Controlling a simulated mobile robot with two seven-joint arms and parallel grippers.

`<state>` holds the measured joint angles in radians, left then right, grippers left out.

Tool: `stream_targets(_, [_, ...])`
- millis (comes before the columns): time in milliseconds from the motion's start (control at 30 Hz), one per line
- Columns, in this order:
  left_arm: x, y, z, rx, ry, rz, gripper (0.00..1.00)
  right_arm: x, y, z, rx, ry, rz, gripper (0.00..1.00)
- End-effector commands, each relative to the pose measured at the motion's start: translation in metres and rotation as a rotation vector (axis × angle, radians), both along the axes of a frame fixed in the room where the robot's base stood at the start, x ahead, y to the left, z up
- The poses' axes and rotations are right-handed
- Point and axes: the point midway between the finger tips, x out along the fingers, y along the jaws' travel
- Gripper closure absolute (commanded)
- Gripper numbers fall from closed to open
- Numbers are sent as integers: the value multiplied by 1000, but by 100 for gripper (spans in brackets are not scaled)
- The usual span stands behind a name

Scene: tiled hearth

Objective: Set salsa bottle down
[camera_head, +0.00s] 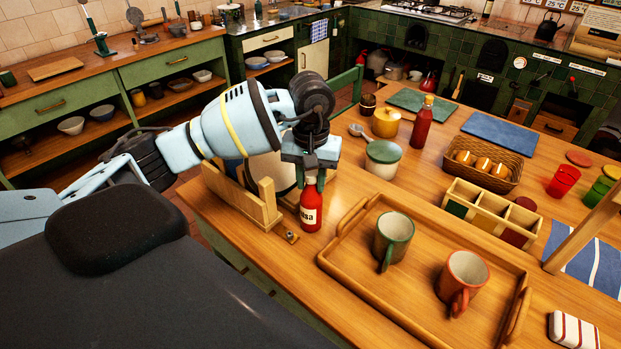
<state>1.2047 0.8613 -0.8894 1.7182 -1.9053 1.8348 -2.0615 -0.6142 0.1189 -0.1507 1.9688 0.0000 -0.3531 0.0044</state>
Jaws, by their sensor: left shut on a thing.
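The red salsa bottle (311,212) with a cream label stands upright at the near left part of the wooden table (292,262), left of the wooden tray. My left gripper (310,170) points down over it and is shut on its neck. The bottle's top is hidden by the gripper. The base appears at the tabletop, but I cannot tell whether it touches. My right gripper is not in view.
A wooden rack (256,207) stands close left of the bottle. The tray (409,325) holds a green mug (393,238) and an orange mug (462,281). A green-lidded jar (382,162) and another red bottle (422,124) stand behind.

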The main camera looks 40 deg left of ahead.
Motion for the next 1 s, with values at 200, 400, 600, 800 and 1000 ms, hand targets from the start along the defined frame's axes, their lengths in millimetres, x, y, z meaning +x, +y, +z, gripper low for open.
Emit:
stream_targets(200, [0,0,-3,-1,2,0,69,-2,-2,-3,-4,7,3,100])
stream_targets(400, [0,0,-2,0,1,0,48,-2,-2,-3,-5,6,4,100])
stream_targets(600, [0,0,-2,0,1,0,48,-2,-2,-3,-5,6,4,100])
stream_targets(800, [1,0,9,-1,-2,0,48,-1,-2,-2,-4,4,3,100])
stream_targets(1000, [1,0,43,-1,-4,0,48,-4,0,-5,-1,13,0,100])
